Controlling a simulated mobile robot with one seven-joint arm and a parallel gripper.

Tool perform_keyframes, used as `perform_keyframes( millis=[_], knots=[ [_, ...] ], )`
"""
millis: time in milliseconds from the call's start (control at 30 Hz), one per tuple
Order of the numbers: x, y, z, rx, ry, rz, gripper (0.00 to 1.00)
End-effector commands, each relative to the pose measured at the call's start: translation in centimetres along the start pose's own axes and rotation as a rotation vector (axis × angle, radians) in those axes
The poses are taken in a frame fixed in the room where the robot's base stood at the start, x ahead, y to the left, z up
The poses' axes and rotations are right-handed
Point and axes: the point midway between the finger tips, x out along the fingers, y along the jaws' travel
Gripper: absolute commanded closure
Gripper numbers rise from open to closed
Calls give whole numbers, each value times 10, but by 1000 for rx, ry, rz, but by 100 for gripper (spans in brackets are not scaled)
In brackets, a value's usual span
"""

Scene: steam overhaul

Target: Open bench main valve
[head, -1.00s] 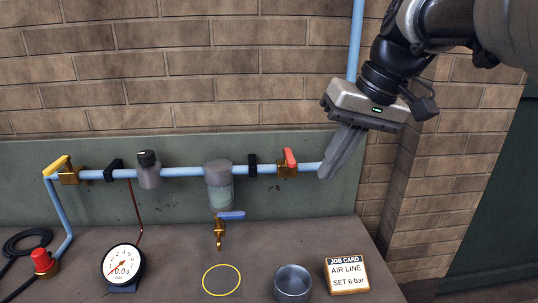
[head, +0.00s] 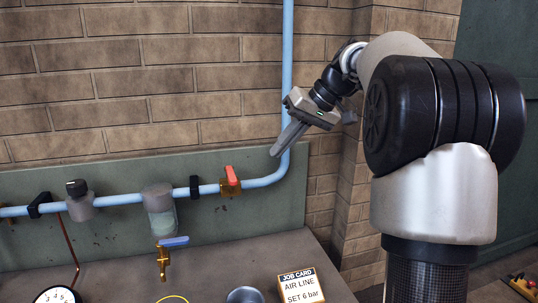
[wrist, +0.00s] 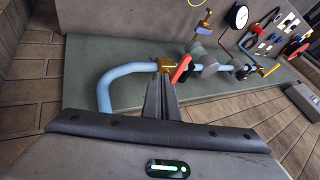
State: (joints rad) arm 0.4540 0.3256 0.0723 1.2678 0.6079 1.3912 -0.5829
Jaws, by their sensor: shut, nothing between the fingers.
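A valve with a red lever (head: 231,176) and a brass body (head: 232,190) sits on the blue pipe at the right end of the bench's back panel. Its lever points up, across the pipe. My gripper (head: 275,152) is shut and empty, up and to the right of the valve in the head view, in front of the pipe's bend. It does not appear to touch the lever. In the wrist view, the red lever (wrist: 181,67) shows just beyond the tips of my shut fingers (wrist: 158,85), slightly to the right.
The blue pipe (head: 287,60) rises along the brick wall right of the valve. A filter bowl (head: 161,212) and a blue-handled tap (head: 173,241) are to the left. A job card (head: 300,287) and metal cup (head: 245,295) stand on the bench front.

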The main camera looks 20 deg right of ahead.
Motion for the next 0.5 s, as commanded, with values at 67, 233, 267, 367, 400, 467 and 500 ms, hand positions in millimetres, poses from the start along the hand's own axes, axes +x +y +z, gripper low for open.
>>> perform_keyframes(
  millis=[67,233,267,367,400,467,500],
  knots=[
    [17,0,2,0,-4,-2,100],
    [55,0,2,0,-5,-3,100],
    [62,0,2,0,-5,-3,100],
    [81,0,2,0,-5,-2,100],
    [89,0,2,1,-4,-2,100],
    [90,-13,1,-4,-2,-1,100],
    [93,-18,1,-3,-1,0,100]
  ],
)
